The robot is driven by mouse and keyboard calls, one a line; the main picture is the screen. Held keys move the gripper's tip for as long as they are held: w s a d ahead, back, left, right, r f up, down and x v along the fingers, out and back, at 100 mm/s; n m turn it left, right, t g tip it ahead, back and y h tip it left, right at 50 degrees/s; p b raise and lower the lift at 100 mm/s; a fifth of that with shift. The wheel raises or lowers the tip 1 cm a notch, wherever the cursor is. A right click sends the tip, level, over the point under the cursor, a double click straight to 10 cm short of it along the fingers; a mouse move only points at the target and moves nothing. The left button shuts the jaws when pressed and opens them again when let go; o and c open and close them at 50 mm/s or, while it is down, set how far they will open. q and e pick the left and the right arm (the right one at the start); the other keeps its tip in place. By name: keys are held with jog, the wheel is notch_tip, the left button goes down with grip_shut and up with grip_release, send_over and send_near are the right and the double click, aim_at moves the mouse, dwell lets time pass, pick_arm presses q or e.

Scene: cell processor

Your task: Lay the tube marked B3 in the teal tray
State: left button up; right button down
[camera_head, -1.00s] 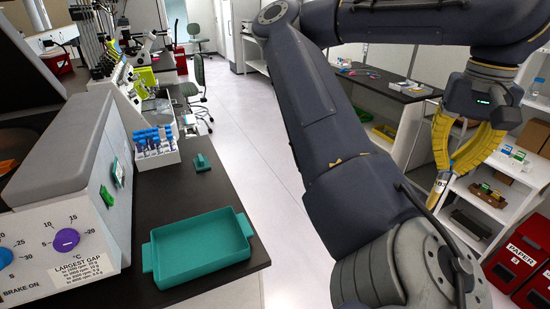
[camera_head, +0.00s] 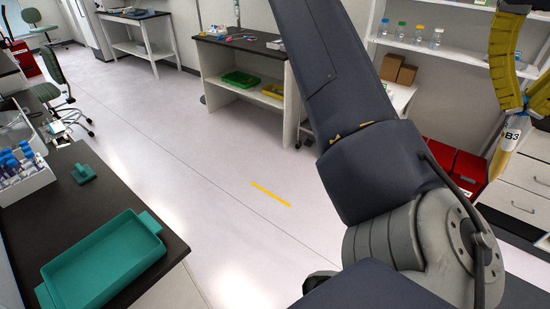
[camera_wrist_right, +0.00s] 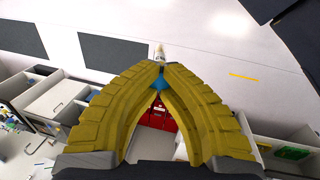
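The teal tray (camera_head: 105,262) lies empty on the dark bench at the lower left of the head view. My right gripper (camera_head: 520,108) is at the upper right, far from the tray, with its yellow fingers closed on a tube (camera_head: 511,136). The tube hangs tilted below the fingertips, and its white label reads B3. In the right wrist view, the fingertips (camera_wrist_right: 160,72) meet around the tube (camera_wrist_right: 160,53), and a blue part shows between the fingers. My left gripper is in neither view now.
A white rack (camera_head: 25,180) of blue-capped tubes and a small teal object (camera_head: 83,173) stand on the bench behind the tray. Red bins (camera_head: 455,170) and white drawers (camera_head: 522,185) are near the gripper. Open floor lies between.

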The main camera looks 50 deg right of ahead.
jog(key=w+a+r+m+g+y, duration=0.25)
jog(key=w+a+r+m, duration=0.25)
jog(key=w+a+r, duration=0.7)
jog(key=w+a+f+m+y, duration=0.2)
jog(key=w+a+m, duration=0.1)
jog(key=w+a, duration=0.55)
jog(key=w+a+f+m+y, duration=0.2)
jog(key=w+a+m, duration=0.3)
jog(key=w, duration=0.6)
jog(key=w+a+f+m+t+y, duration=0.1)
jog(key=w+a+f, duration=0.3)
jog(key=w+f, duration=0.3)
jog(key=w+a+f+m+t+y, duration=0.1)
jog(key=w+a+f+m+y, duration=0.1)
jog(key=w+a+f, duration=0.35)
jog(key=shift+w+a+f+m+t+y, duration=0.4)
jog(key=shift+w+f, duration=1.45)
jog(key=shift+f, duration=3.75)
jog(key=shift+w+a+f+m+t+y, duration=0.4)
jog(key=shift+w+f, duration=1.4)
jog(key=shift+f, duration=3.85)
jog(key=shift+w+a+f+m+t+y, duration=0.1)
jog(key=shift+w+f+m+t+y, duration=0.3)
jog(key=shift+w+f, duration=3.35)
jog(key=s+f, duration=0.3)
jog(key=shift+s+f, duration=0.4)
